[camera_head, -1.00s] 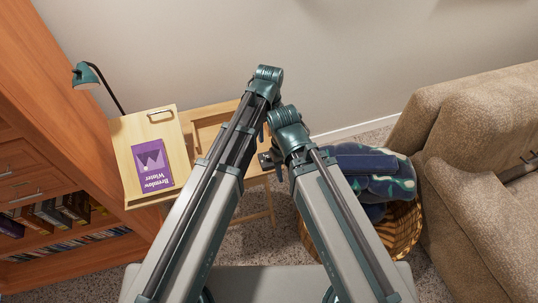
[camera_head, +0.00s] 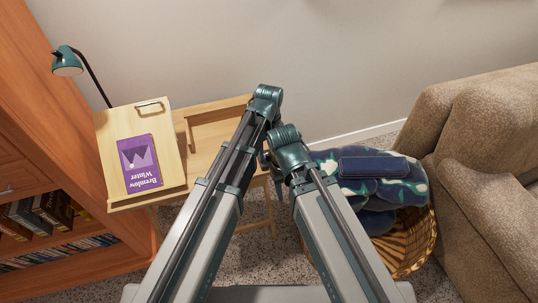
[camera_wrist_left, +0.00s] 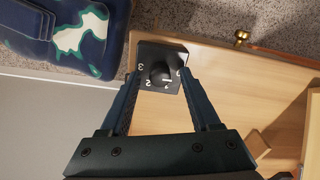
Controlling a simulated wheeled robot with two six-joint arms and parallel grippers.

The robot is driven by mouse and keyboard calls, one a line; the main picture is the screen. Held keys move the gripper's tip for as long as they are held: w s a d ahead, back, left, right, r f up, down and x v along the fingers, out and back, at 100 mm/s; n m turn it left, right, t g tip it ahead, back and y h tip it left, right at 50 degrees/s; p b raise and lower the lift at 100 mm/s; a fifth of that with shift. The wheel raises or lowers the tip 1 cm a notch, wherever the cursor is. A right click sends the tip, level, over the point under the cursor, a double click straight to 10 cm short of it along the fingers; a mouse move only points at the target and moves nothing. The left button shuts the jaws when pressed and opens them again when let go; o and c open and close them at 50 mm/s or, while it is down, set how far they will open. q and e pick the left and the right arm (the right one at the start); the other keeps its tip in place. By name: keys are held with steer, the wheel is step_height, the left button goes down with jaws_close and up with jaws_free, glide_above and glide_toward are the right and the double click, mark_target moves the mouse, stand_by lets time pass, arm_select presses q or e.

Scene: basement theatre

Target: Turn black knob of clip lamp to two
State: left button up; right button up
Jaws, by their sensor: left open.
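The clip lamp shows in the head view at upper left, with a green shade (camera_head: 67,62) on a thin dark stem. In the left wrist view a round black knob (camera_wrist_left: 161,71) sits on a square black plate (camera_wrist_left: 147,50) with white numerals around it, among them 3 and 2. A small pale mark shows near the knob; its exact setting is hard to tell. My left gripper (camera_wrist_left: 161,83) is open, its fingers on either side of the knob's near side, with no grip visible. In the head view my arms hide the gripper and knob. My right gripper is out of view.
A slanted wooden stand (camera_head: 109,151) holds a purple book (camera_head: 139,165) on a wooden table (camera_head: 202,158). A wicker basket (camera_head: 412,245) with blue patterned cloth (camera_head: 372,185) stands beside it. A brown sofa (camera_head: 480,150) is at right, a bookcase (camera_head: 95,262) at left.

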arm_select(q)
jaws_close()
stand_by(0.3)
stand_by(0.3)
steer(key=m, duration=0.5)
steer(key=shift+m, duration=0.4)
steer(key=m, duration=1.1)
steer(key=shift+m, duration=0.4)
steer(key=m, duration=0.5)
steer(key=shift+m, duration=0.7)
